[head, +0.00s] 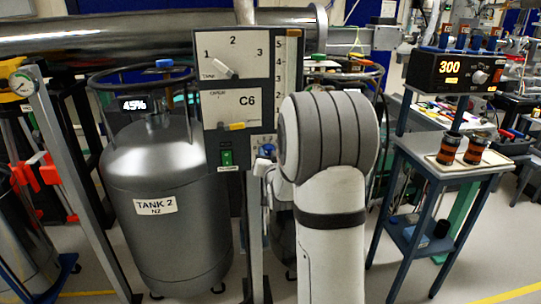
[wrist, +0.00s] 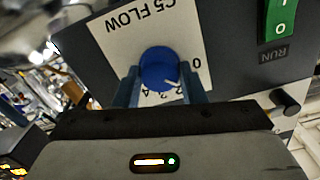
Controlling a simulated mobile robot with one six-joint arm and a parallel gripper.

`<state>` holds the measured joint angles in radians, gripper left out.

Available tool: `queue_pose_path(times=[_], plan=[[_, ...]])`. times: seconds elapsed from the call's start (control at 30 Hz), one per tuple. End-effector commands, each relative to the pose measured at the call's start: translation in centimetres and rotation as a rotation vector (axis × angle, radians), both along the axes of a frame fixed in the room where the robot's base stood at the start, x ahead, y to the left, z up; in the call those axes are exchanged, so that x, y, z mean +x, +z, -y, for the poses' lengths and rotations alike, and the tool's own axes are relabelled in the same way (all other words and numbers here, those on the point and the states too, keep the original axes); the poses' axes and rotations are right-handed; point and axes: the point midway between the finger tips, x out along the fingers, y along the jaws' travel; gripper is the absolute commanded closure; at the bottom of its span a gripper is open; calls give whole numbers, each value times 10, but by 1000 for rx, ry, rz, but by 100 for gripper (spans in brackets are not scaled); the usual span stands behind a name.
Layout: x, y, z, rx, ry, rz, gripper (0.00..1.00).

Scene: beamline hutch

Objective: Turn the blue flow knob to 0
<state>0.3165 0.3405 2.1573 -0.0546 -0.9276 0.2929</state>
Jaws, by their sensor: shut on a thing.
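The blue flow knob (wrist: 157,66) is in the middle of the wrist view, on a white label reading "C5 FLOW" (wrist: 140,22), which appears upside down. A white pointer line on the knob points to the lower right in that view. The printed 0 (wrist: 197,62) is to the right of the knob; other scale digits below are partly hidden. My gripper (wrist: 163,88) has one finger on each side of the knob and is shut on it. In the head view the blue knob (head: 266,150) shows at the panel's lower right, and my arm hides most of the gripper.
A green switch (wrist: 280,18) marked RUN and a black knob (wrist: 287,101) sit to the right in the wrist view. The grey panel (head: 211,133) stands beside TANK 2 (head: 155,170). A blue trolley (head: 440,165) with a display reading 300 is at right.

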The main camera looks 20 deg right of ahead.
Motion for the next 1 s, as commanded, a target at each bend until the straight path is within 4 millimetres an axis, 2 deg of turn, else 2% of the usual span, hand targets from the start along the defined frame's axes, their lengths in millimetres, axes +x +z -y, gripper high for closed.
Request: queue_pose_path(times=[0.33,1.0], plan=[[0,-3,1,-71,-9,-18,86],[0,-2,0,-463,-9,-129,86]])
